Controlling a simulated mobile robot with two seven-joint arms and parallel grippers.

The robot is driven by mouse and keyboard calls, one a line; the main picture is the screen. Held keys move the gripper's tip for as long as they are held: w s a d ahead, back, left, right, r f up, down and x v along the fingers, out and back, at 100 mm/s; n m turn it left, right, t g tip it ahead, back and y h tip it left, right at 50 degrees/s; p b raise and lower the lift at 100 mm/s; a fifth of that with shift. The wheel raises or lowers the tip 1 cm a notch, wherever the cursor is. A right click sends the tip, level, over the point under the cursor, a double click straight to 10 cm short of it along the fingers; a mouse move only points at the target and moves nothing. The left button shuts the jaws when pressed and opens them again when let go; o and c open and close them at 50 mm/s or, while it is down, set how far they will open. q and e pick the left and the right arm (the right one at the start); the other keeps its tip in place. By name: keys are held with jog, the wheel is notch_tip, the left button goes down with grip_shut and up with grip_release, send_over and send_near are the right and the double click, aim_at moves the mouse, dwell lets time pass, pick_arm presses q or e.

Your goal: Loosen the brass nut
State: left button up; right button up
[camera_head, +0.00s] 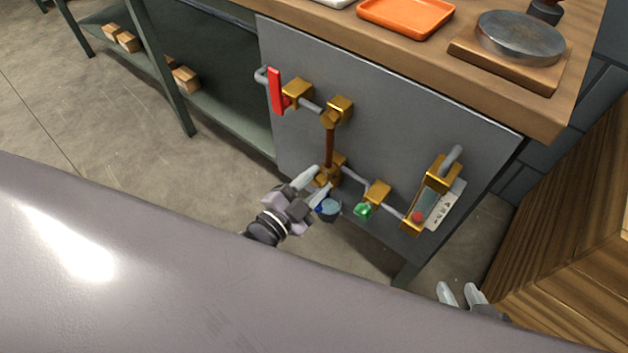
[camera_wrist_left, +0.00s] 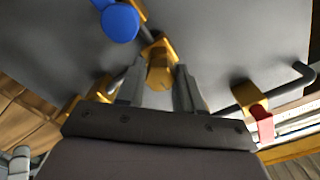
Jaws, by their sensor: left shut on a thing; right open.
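The brass nut (camera_wrist_left: 160,72) is a short gold-coloured piece between my left gripper's fingers in the left wrist view. In the head view the brass fitting (camera_head: 329,172) sits at the lower end of a vertical copper-brown pipe (camera_head: 329,145) on the grey panel. My left gripper (camera_head: 321,181) is at this fitting, shut on the nut; its fingers partly hide it. The fingers also show in the left wrist view (camera_wrist_left: 160,88), one on each side of the nut. My right gripper (camera_head: 462,293) is open and empty, low at the right, away from the pipes.
A blue knob (camera_wrist_left: 120,22) is close by the nut. The wooden bench (camera_head: 400,60) overhangs the panel.

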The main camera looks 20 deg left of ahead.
pick_arm(q)
jog(key=o, duration=0.9)
jog(key=shift+o, duration=0.7)
